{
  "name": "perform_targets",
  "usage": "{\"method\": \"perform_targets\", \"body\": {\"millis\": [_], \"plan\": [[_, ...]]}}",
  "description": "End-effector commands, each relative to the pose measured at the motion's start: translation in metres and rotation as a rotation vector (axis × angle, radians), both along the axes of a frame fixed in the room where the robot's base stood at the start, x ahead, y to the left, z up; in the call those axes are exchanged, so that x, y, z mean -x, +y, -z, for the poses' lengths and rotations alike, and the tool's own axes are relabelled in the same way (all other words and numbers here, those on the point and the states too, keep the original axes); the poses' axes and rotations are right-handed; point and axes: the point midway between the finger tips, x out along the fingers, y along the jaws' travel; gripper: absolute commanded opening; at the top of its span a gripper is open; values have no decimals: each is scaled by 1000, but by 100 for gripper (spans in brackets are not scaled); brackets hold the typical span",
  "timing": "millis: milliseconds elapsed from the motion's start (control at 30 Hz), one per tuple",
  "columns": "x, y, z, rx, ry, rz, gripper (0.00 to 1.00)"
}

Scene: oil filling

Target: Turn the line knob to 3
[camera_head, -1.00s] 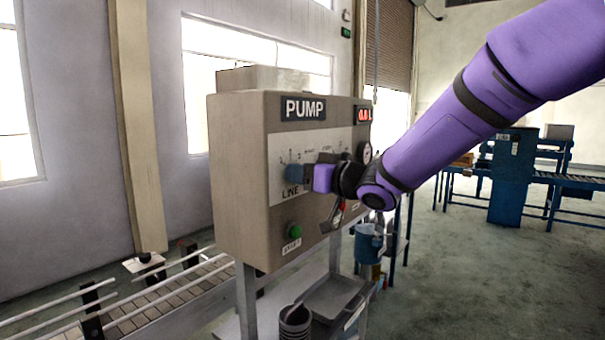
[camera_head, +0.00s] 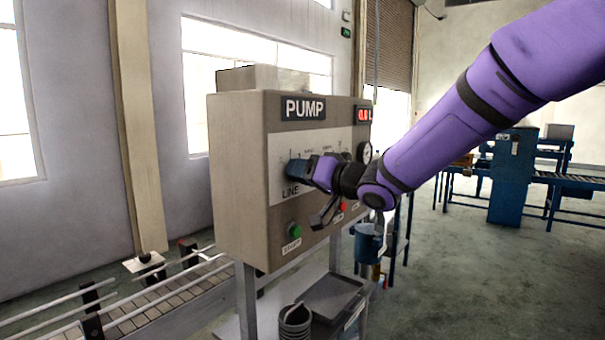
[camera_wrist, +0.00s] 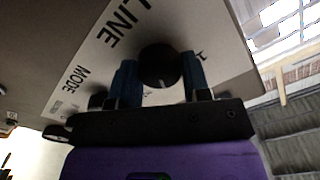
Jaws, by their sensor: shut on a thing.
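The line knob (camera_wrist: 160,66) is a round black knob on the white panel of the beige pump box (camera_head: 233,150). In the wrist view it sits between the two blue fingers of my gripper (camera_wrist: 159,82), which is shut on it. The printed word LINE shows beside it, and a "1" is readable near the right finger; other position marks are hidden. Which number the knob points to cannot be told.
A green button (camera_head: 294,230) sits low on the box, and a red digital display (camera_head: 363,115) is at its upper right. A blue container (camera_head: 367,243) hangs beyond the box. A grey tray (camera_head: 332,296) and stacked dark buckets (camera_head: 295,322) lie below.

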Motion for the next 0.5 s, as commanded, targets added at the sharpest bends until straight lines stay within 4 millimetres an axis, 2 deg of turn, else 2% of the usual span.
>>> {"method": "perform_targets", "body": {"millis": [500], "plan": [[-1,-2,1,-187,240,2,20]]}}
